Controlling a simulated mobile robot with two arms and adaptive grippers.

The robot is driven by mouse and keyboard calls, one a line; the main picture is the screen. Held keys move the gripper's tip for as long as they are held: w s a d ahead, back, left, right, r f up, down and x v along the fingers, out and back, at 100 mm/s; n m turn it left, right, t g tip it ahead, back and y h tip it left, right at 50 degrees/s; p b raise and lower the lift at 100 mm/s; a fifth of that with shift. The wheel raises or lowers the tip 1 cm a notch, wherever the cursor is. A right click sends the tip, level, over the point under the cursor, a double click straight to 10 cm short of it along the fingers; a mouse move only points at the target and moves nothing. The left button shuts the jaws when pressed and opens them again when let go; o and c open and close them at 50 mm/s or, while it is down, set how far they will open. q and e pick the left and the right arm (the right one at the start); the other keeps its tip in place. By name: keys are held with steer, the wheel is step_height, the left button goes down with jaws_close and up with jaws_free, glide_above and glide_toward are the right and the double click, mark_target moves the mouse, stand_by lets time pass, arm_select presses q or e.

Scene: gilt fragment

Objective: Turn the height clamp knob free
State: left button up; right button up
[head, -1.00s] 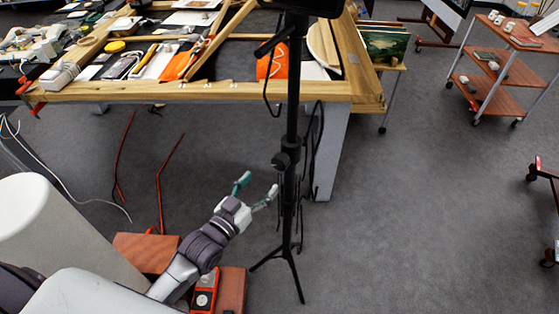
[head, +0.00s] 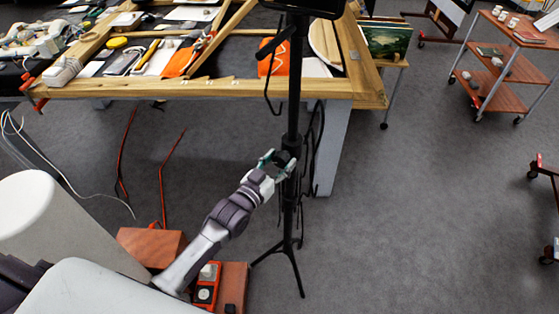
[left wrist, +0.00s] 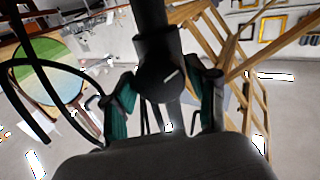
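A black stand (head: 293,105) rises in front of the wooden bench in the head view, with a tripod base on the floor. Its height clamp knob (left wrist: 160,80) is dark and round with a pale mark, and shows in the left wrist view between my green-padded fingers. My left gripper (head: 277,160) is at the clamp, one finger on either side of the knob. In the head view the gripper mostly covers the knob. My right gripper is not in view.
A wooden bench (head: 200,88) with tools and boards stands behind the stand. Black cables (head: 318,135) hang beside the pole. A brown box (head: 150,247) and a red device (head: 206,287) are low at left. A trolley (head: 507,60) stands far right.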

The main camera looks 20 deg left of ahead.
arm_select(q)
steer(key=c, duration=0.7)
steer(key=shift+n, duration=1.4)
steer(key=n, duration=0.3)
steer(key=shift+n, duration=0.3)
steer(key=n+b, duration=0.1)
steer(key=n, duration=0.5)
steer(key=shift+f, duration=0.1)
steer(key=n+b, duration=0.1)
steer(key=n, duration=0.4)
steer(key=shift+n, duration=0.6)
